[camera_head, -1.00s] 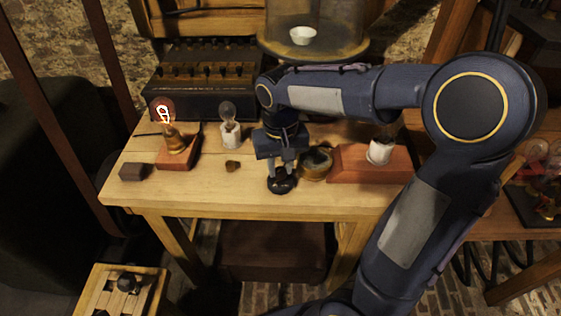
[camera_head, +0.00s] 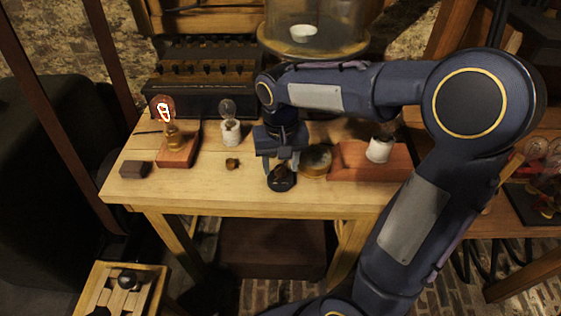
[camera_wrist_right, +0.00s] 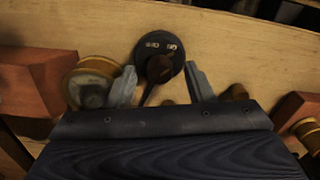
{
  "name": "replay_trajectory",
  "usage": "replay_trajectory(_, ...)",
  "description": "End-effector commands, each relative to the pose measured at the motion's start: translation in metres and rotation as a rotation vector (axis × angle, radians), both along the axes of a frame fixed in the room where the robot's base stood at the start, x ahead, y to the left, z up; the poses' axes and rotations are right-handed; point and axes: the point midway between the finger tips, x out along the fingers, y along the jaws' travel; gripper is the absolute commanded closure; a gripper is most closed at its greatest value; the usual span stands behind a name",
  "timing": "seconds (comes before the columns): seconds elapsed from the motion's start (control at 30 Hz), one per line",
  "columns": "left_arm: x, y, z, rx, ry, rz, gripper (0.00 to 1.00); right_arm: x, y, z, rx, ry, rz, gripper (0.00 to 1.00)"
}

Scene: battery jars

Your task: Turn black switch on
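The black switch (camera_head: 281,179) is a round black base near the table's front edge, below my right gripper in the head view. In the right wrist view the switch (camera_wrist_right: 160,58) shows two pale marks on its base and a dark brown knob (camera_wrist_right: 160,70) with a thin lever. My right gripper (camera_head: 282,165) points down over the switch. In the right wrist view its two fingers (camera_wrist_right: 160,88) stand apart on either side of the knob and lever, with gaps on both sides. My left gripper is not in view.
A glowing bulb on a wooden block (camera_head: 175,158) and an unlit bulb in a white holder (camera_head: 230,132) stand left. A small brown knob (camera_head: 232,164) lies nearby. A round brass-rimmed piece (camera_head: 317,160) and a reddish block (camera_head: 350,165) sit close on the right.

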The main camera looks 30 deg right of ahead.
Motion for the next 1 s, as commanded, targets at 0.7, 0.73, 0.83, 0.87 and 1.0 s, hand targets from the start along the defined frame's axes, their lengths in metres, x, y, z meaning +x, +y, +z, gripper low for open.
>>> replay_trajectory(0.7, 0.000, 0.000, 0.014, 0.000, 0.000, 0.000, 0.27, 0.000, 0.000, 0.075, 0.000, -0.002, 0.001, 0.52)
replay_trajectory(0.73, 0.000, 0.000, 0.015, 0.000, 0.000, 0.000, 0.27, 0.000, 0.000, 0.076, 0.000, -0.001, 0.001, 0.52)
replay_trajectory(0.83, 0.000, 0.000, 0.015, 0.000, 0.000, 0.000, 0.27, 0.000, 0.000, 0.078, 0.000, 0.000, 0.001, 0.52)
replay_trajectory(0.87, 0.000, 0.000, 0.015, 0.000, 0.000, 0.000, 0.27, 0.000, 0.000, 0.078, 0.000, 0.001, 0.001, 0.52)
replay_trajectory(1.0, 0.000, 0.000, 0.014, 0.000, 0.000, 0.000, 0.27, 0.000, 0.000, 0.078, 0.000, 0.000, 0.001, 0.52)
